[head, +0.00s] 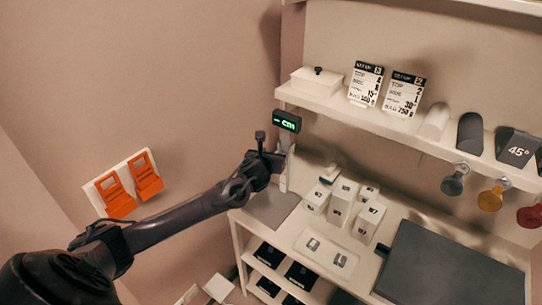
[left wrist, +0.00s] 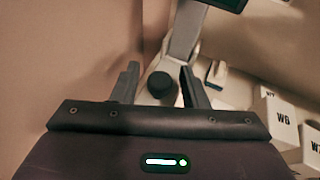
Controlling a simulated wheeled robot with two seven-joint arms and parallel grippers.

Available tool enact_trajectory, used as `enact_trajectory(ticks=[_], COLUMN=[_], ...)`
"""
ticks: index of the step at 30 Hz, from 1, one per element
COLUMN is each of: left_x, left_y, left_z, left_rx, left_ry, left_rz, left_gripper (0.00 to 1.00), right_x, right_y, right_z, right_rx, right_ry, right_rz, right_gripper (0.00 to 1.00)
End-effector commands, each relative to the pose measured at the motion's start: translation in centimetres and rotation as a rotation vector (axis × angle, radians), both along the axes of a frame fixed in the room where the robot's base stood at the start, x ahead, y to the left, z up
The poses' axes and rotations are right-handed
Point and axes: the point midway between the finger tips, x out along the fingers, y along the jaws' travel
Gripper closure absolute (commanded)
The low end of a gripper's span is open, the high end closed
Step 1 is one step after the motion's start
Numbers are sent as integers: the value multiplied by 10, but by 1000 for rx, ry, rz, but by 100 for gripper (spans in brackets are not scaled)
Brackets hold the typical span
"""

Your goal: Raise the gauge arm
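The gauge (head: 286,122) has a dark display with green characters on top of a pale upright at the left end of the bench. In the left wrist view its pale arm (left wrist: 186,35) runs down from the dark display, and a round dark knob (left wrist: 161,85) shows below it. My left gripper (head: 276,160) is at the gauge's upright. In the left wrist view my left gripper (left wrist: 159,82) is open, with the knob between its two fingers in the picture. I cannot tell whether a finger touches it. My right gripper is not in view.
White numbered boxes (head: 342,200) stand on the bench right of the gauge. A dark grey plate (head: 450,268) lies further right. A shelf (head: 380,122) with cards and blocks runs above. Orange clips (head: 147,178) hang on the left wall.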

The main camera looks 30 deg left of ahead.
Motion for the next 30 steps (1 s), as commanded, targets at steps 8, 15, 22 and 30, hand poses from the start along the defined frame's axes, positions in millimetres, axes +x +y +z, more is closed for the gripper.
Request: enact_trajectory(ticks=[8, 15, 22, 30], left_x=[-1, -14, -45, -68], left_y=[-1, -4, -15, -22], left_z=[-3, 1, 14, 26], left_rx=[1, 3, 4, 1], left_ry=[5, 6, 4, 4], left_rz=[-2, -3, -4, -2], left_gripper=[53, 53, 53, 53], right_x=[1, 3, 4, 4], right_y=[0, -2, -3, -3], right_z=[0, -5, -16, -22], right_rx=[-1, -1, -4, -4], right_ry=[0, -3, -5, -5], right_rz=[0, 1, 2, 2], right_gripper=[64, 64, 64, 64])
